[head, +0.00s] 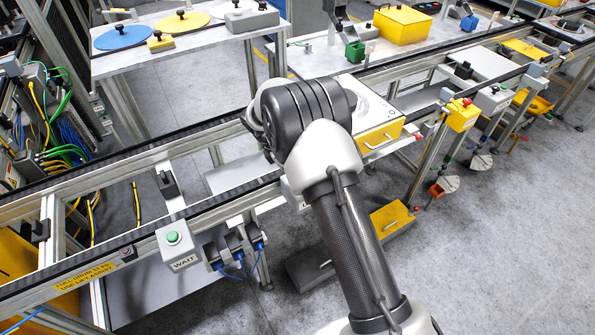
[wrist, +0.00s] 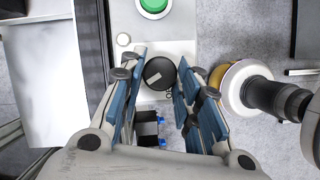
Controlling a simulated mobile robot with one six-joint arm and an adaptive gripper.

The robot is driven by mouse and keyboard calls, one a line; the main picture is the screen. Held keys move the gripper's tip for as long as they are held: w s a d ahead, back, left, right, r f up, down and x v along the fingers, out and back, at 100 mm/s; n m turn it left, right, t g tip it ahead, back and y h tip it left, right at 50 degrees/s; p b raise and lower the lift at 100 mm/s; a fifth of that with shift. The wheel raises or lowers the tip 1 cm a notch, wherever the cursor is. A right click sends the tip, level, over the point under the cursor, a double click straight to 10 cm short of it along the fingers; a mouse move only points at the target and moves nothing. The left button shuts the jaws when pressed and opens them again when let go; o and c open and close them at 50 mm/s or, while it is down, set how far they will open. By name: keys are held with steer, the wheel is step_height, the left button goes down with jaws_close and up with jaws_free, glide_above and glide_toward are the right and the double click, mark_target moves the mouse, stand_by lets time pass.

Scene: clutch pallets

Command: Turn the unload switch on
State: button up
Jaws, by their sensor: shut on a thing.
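In the wrist view, a round black switch knob (wrist: 158,73) with a pale pointer mark sits on a light grey control box (wrist: 184,22). The mark lies slanted, nearer to level than upright, on the knob's left part. My gripper (wrist: 161,80) has its blue-padded fingers on both sides of the knob and is shut on it. Lettering by the knob is mostly covered, so I cannot read its positions. In the head view, my arm hides the gripper and the knob; only the left edge of a pale box (head: 294,196) shows beside the arm.
A green button (wrist: 153,5) and a small white round lamp (wrist: 123,39) are on the same box. A box marked WAIT (head: 177,250) with a green button hangs on the conveyor rail (head: 100,232) to the left. Grey floor (head: 500,240) is open at right.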

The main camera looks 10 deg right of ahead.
stand_by(0.3)
steer(key=o, duration=1.1)
steer(key=shift+c, duration=0.2)
steer(key=v, duration=1.2)
